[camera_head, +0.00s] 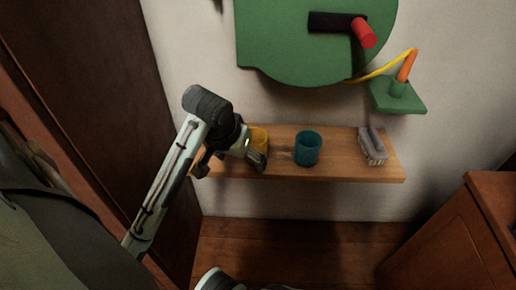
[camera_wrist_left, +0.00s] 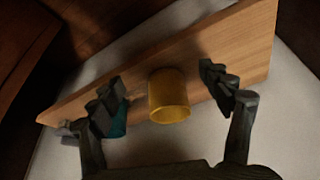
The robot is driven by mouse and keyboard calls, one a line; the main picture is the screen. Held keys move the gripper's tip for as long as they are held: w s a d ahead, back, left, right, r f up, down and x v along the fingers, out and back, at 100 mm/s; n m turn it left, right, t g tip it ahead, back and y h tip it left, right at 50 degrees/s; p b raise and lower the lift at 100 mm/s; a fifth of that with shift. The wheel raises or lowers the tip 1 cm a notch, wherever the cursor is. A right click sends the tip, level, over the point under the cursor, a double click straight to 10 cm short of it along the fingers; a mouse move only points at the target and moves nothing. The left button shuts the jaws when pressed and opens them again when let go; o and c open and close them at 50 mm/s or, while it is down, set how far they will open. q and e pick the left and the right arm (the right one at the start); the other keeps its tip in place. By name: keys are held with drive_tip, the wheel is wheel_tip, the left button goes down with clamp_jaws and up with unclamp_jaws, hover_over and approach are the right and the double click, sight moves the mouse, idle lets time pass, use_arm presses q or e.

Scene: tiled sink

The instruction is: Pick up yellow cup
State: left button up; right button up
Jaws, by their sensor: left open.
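The yellow cup (camera_head: 259,136) stands on the wooden shelf, partly hidden behind my left gripper (camera_head: 231,160) in the head view. In the left wrist view the whole yellow cup (camera_wrist_left: 169,96) shows between the two spread fingers of my left gripper (camera_wrist_left: 161,80). There is a gap on each side of the cup, and neither finger appears to touch it. The gripper is open and empty. My right gripper does not show clearly in either view.
A teal cup (camera_head: 307,148) stands to the right of the yellow cup on the shelf (camera_head: 340,171). A grey brush (camera_head: 372,146) lies near the shelf's right end. A green board (camera_head: 300,45) hangs above on the wall. A wooden cabinet (camera_head: 450,235) stands at lower right.

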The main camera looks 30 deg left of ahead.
sight(255, 142)
use_arm(q)
drive_tip(key=w, duration=0.2)
drive_tip(key=w+a, duration=0.1)
drive_tip(key=w, duration=0.1)
drive_tip(key=shift+w, duration=0.6)
drive_tip(key=w, duration=0.2)
drive_tip(key=shift+w+a, duration=0.3)
drive_tip(key=shift+a, duration=0.05)
drive_tip(key=shift+x, duration=1.15)
drive_tip(key=shift+f, duration=0.3)
drive_tip(key=shift+w, duration=0.1)
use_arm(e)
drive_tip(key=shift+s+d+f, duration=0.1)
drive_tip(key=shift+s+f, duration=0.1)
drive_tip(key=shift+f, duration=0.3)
use_arm(q)
drive_tip(key=c, duration=1.2)
